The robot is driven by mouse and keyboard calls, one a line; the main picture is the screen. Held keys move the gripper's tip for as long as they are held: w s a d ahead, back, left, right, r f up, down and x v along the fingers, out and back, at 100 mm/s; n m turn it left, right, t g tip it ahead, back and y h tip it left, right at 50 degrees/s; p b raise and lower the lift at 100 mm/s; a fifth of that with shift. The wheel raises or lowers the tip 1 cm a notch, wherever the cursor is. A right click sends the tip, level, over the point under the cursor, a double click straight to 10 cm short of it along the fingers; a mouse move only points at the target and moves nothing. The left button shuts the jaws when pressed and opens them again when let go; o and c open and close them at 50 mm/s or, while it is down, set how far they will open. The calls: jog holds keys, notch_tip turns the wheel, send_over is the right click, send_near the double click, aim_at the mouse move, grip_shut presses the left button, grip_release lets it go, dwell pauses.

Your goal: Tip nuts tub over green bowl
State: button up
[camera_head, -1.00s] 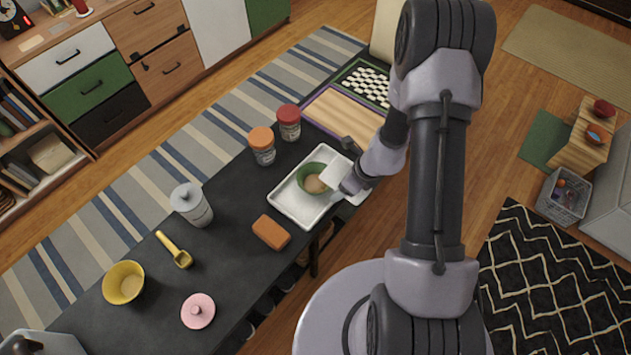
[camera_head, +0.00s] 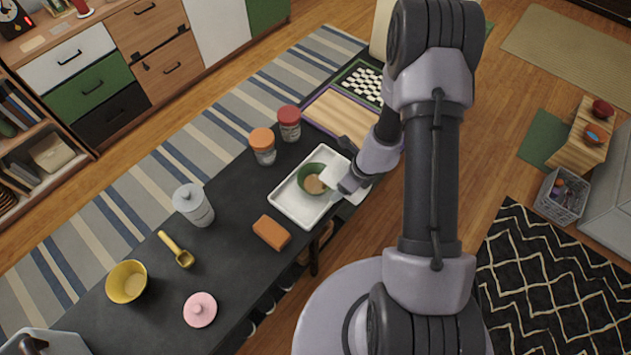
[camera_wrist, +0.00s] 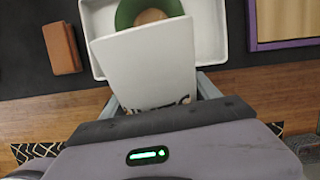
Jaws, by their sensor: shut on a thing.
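The white nuts tub (camera_head: 333,175) is held tilted, its far end over the near side of the green bowl (camera_head: 304,178). In the wrist view the tub (camera_wrist: 150,62) shows dark, partly hidden lettering, and its mouth faces away from me. My gripper (camera_head: 345,184) is shut on the tub, with a finger on each side in the wrist view (camera_wrist: 160,92). The bowl sits upright on a white tray (camera_head: 292,214). A light brown mass shows in the bowl; I cannot tell how much. The tub hides part of the bowl, and the tub's inside is hidden.
Beside the tray stand an orange-lidded jar (camera_head: 262,147), a red-lidded jar (camera_head: 289,125) and a brown block (camera_head: 271,233). A white canister (camera_head: 194,206), yellow scoop (camera_head: 178,251), yellow bowl (camera_head: 126,282) and pink lid (camera_head: 200,310) are further left. A wooden board (camera_head: 343,118) lies behind the tray.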

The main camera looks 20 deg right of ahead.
jog(key=shift+r+g+h+p, duration=0.3)
jog(key=shift+r+g+p, duration=0.1)
jog(key=shift+p, duration=1.4)
jog(key=shift+f, duration=0.1)
dwell(0.4)
jog(key=shift+r+g+h+p, duration=0.3)
jog(key=shift+r+p, duration=0.1)
jog(key=shift+p, duration=2.15)
jog(key=shift+f+b, duration=0.2)
jog(key=shift+b, duration=0.1)
